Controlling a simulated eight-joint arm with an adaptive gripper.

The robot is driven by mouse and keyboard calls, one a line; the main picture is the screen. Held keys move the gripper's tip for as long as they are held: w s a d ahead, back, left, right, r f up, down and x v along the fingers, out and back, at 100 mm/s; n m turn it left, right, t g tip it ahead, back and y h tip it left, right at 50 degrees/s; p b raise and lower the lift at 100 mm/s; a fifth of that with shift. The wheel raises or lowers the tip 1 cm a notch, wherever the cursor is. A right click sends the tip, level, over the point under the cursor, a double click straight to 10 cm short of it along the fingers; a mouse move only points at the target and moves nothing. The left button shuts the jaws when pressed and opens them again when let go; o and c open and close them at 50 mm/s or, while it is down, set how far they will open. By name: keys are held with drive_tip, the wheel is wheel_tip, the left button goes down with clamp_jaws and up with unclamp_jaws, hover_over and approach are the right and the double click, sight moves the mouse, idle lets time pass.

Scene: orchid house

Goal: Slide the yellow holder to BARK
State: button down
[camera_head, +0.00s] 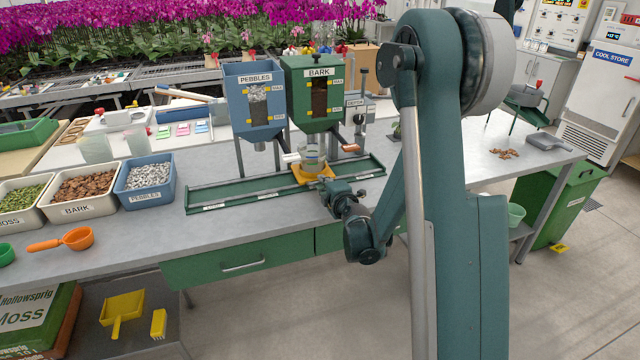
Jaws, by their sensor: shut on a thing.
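The yellow holder (303,177) sits on the green rail (240,192) along the bench, with a clear pot (312,155) on it. It stands under and slightly left of the green BARK hopper (318,73), right of the blue PEBBLES hopper (254,78). My gripper (325,182) reaches in from the front right and is shut at the holder's front right side. The fingertips are small here and the exact grip is partly hidden. Labels on the rail's front are too small to read.
Open bins of moss, bark (86,184) and pebbles (148,176) stand left of the rail. An orange scoop (76,239) lies at the bench's front left. Levers stick out near the hoppers, an orange one (350,148) on the right. The rail is clear to the left.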

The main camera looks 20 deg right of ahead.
drive_tip(key=c, duration=2.5)
unclamp_jaws()
drive_tip(key=shift+s, duration=0.1)
drive_tip(key=shift+v, duration=5.95)
drive_tip(key=shift+a+r, duration=0.1)
